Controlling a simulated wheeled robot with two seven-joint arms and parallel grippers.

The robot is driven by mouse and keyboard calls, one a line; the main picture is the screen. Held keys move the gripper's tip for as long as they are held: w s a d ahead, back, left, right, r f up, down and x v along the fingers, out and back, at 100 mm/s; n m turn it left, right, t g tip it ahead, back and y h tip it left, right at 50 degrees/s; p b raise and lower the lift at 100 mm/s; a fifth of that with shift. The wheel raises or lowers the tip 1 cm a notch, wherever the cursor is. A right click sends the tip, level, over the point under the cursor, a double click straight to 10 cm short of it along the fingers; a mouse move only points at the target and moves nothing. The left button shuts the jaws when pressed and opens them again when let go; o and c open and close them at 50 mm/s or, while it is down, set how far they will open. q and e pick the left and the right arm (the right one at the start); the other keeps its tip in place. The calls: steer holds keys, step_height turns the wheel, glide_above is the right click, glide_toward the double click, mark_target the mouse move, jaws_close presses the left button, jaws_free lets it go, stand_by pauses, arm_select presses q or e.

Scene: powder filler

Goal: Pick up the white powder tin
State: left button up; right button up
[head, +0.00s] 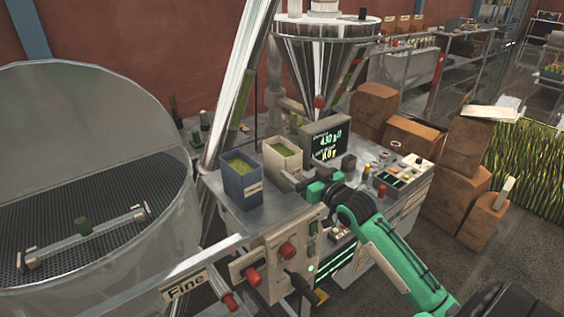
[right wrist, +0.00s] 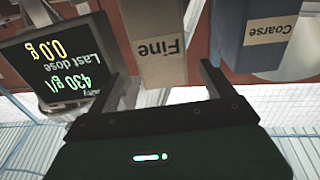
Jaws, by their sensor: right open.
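The white powder tin (head: 284,160) stands upright on the grey metal bench, open at the top with green powder inside. In the right wrist view the white tin (right wrist: 158,48) appears upside down with a "Fine" label. My right gripper (head: 292,181) is at the tin's near right side, low down. In the wrist view its two fingers (right wrist: 160,76) are open, one to each side of the tin, with gaps showing. I cannot tell how far the tin reaches between them. My left gripper is not in view.
A blue tin (head: 241,182) of green powder stands just left of the white tin, labelled "Coarse" in the wrist view (right wrist: 264,38). A display (head: 328,143) stands close behind on the right. A control box with red knobs (head: 286,250) is in front.

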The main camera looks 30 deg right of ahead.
mark_target(296, 165)
steer(key=w, duration=0.3)
steer(key=shift+w+p, duration=0.25)
steer(key=shift+p, duration=0.15)
steer(key=w+p, duration=0.2)
steer(key=w, duration=0.1)
steer(key=w+p, duration=0.1)
steer(key=shift+w+a+r, duration=0.15)
steer(key=shift+a+r, duration=0.15)
steer(key=shift+r, duration=0.1)
steer(key=shift+w+f, duration=0.2)
steer(key=shift+w, duration=0.3)
steer(key=shift+c, duration=0.4)
steer(key=c, duration=1.1)
steer(key=shift+r, duration=0.1)
steer(key=shift+c, duration=0.9)
